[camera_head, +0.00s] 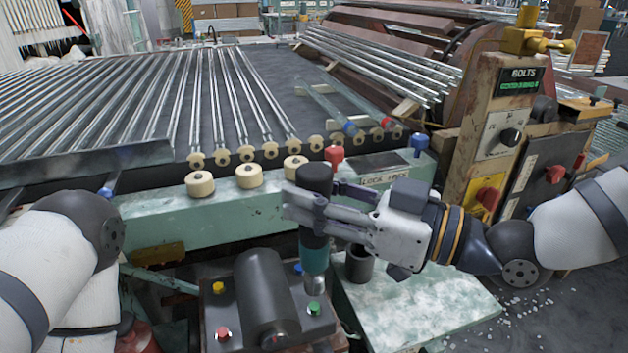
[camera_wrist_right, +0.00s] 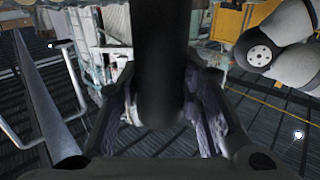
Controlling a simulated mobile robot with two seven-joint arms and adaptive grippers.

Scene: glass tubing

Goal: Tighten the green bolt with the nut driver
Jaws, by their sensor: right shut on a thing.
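The nut driver (camera_head: 314,252) has a black top, a teal body and a pale metallic lower end. It stands about upright. My right gripper (camera_head: 308,207) is shut around its dark upper part. In the right wrist view the driver is a dark cylinder (camera_wrist_right: 158,60) between the fingers (camera_wrist_right: 160,115). The green bolt (camera_head: 314,308) is on the dark motor plate (camera_head: 243,312), at its right side. The driver's lower end shows just above the green bolt in the picture; I cannot tell whether they touch. My left arm shows at the left, but its gripper does not.
The plate also carries a yellow bolt (camera_head: 218,288), a red bolt (camera_head: 222,333), a blue bolt (camera_head: 298,268) and a dark motor cylinder (camera_head: 266,295). A black cup (camera_head: 359,266) stands on the worn pale table (camera_head: 420,310). A control post with a "BOLTS" display (camera_head: 518,82) stands at right.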

